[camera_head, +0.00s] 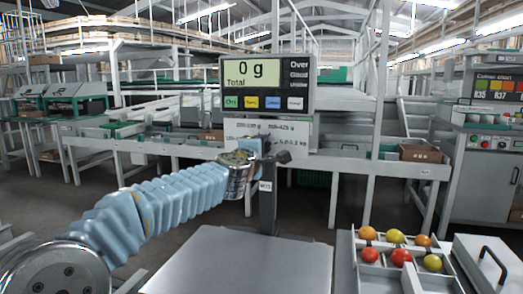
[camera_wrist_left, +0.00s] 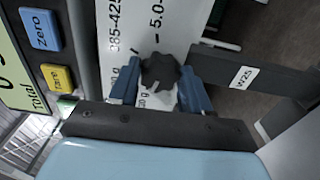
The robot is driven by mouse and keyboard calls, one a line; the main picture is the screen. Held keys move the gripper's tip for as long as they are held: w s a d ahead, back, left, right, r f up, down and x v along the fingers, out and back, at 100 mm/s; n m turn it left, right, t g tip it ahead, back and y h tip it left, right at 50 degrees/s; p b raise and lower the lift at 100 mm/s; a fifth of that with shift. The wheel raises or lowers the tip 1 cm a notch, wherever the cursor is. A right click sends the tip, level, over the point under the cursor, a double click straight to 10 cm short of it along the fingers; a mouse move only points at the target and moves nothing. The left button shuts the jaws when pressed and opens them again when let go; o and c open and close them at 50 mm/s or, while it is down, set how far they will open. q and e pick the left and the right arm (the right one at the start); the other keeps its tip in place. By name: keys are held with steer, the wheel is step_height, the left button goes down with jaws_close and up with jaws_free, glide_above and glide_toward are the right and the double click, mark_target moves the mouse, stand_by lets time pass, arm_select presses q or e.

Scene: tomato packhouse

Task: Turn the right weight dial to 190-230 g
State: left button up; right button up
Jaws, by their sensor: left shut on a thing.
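The scale's display (camera_head: 267,82) reads 0 g Total. Below it is a white dial plate (camera_head: 306,131) with weight ranges, partly hidden by my left arm; 385-425 shows in the left wrist view (camera_wrist_left: 116,30). A dark, lobed dial knob (camera_wrist_left: 161,69) sits on this plate, with a pale mark on its lower edge. My left gripper (camera_wrist_left: 160,86) is shut on the knob, with one blue finger on each side. In the head view my left gripper (camera_head: 268,150) is at the plate, mostly covering the dial. The exact setting is too small to read. My right gripper is out of view.
The bare scale platform (camera_head: 240,262) lies below the dial, with its post (camera_head: 267,210) behind it. To the right are a divided tray (camera_head: 372,280) of tomatoes and a pale lidded box with a black handle (camera_head: 490,262). Display buttons (camera_wrist_left: 40,30) are close to the gripper.

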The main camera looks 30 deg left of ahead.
arm_select(q)
steer(key=shift+f, duration=0.1)
steer(key=o, duration=1.1)
steer(key=shift+c, duration=0.2)
steer(key=v, duration=1.3)
steer(key=shift+s+d+p, duration=0.15)
steer(key=shift+s+p, duration=0.2)
